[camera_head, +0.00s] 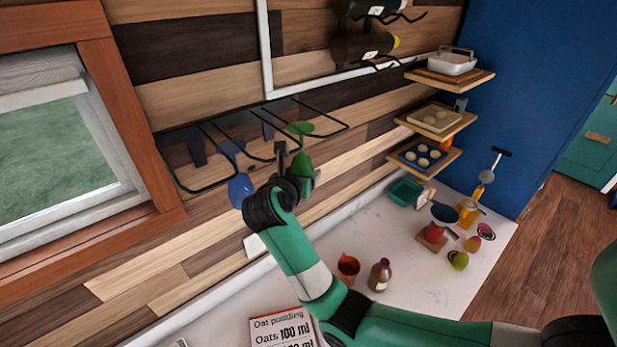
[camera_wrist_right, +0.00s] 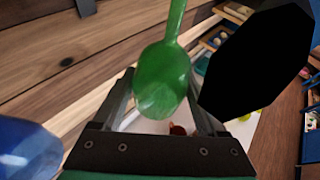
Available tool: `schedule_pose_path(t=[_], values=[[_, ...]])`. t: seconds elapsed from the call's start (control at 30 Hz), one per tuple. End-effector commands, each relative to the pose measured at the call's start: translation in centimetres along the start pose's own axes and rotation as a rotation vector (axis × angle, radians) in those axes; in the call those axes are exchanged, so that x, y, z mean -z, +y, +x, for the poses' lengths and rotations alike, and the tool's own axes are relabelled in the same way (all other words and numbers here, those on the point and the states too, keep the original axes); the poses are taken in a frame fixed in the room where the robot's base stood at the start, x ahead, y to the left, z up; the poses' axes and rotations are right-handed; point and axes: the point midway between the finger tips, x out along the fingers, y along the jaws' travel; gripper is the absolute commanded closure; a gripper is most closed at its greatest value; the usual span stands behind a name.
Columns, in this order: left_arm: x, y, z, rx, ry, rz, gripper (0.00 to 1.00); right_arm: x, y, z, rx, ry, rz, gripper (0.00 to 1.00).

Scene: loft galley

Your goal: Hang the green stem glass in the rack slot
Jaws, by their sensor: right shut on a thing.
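The green stem glass (camera_head: 303,163) is upside down, foot up, at the right part of the black wire rack (camera_head: 205,187). In the head view its foot appears between two rack rails; I cannot tell whether it rests on them. My right gripper (camera_head: 297,175) is shut on the glass from below. In the right wrist view, the bowl of the green glass (camera_wrist_right: 162,75) sits between the fingers, with its stem running up. My left gripper is not in view.
A blue glass (camera_head: 240,190) hangs in the rack just left of my right gripper. Bottles (camera_head: 362,47) lie in a holder above right. Shelves (camera_head: 425,158) with trays stand to the right. The counter (camera_head: 420,285) below holds a bottle, a cup and a recipe card.

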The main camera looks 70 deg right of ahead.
Motion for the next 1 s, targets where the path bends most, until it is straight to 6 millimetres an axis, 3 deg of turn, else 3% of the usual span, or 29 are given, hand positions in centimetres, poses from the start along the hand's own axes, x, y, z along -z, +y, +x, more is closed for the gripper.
schedule_pose_path(t=[0.5,1.0], values=[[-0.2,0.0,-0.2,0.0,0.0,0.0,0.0,-0.5,3.1,2.5,0.001,-0.001,0.0,0.87],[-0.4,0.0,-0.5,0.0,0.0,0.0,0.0,-0.2,3.7,3.0,0.0,-0.001,0.0,0.87]])
